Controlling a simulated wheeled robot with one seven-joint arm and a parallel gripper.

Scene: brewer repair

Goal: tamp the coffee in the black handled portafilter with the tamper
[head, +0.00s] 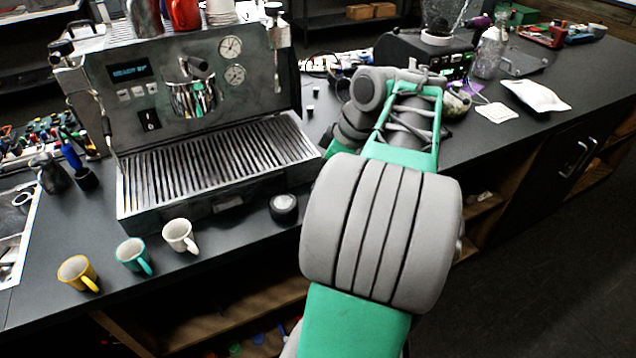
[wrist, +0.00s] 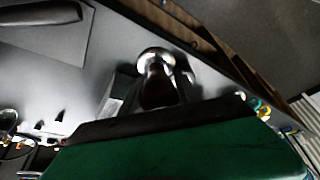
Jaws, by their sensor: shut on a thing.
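My gripper (wrist: 153,88) is shut on the tamper (wrist: 154,58), between its two fingers in the wrist view. The tamper's rounded shiny metal end shows beyond the fingertips, and its darker part lies between them. A long black handle (wrist: 40,14), which looks like the portafilter's, lies at the upper left of the wrist view, apart from the tamper. The portafilter's basket and coffee are not visible there. In the head view my arm hides the gripper and the tamper.
The espresso machine (head: 200,120) stands at the left. Yellow (head: 76,272), teal (head: 132,254) and white (head: 179,236) cups stand before it. A small round black thing (head: 284,208) sits near the counter's front edge. A grinder (head: 425,50) stands at the back.

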